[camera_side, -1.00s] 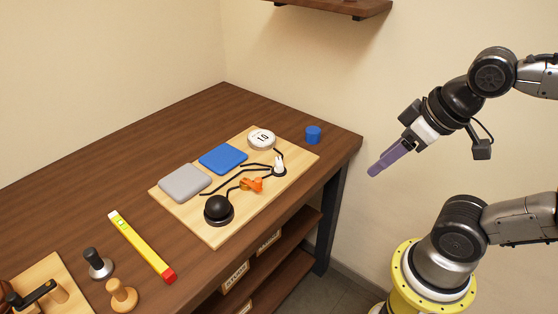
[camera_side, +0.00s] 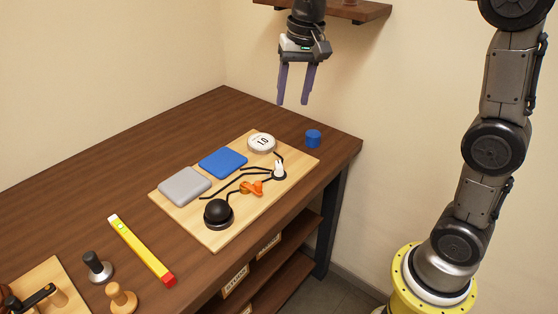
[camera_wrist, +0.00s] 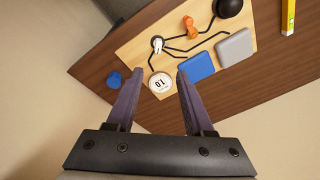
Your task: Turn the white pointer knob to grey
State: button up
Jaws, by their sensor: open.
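The white pointer knob (camera_side: 279,169) stands on a dark base near the right end of a light wooden board (camera_side: 222,238). It also shows in the wrist view (camera_wrist: 157,44). A grey square pad (camera_side: 185,184) and a blue square pad (camera_side: 223,161) lie on the board to its left, with black lines running across the board near the knob. The grey pad also shows in the wrist view (camera_wrist: 236,47). My gripper (camera_side: 293,103) is open and empty, pointing down, well above the board. Which way the knob points is too small to tell.
The board also holds an orange knob (camera_side: 251,187), a black dome (camera_side: 218,211) and a round white dial (camera_side: 261,142) marked 10. A blue cylinder (camera_side: 313,137) stands beside it. A wall shelf (camera_side: 345,10) is behind my gripper.

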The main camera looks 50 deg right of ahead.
jog(key=g, duration=0.2)
send_over(279, 164)
notch_tip(279, 164, down, 7)
notch_tip(279, 164, down, 15)
jog(key=shift+r, duration=0.1)
grip_shut()
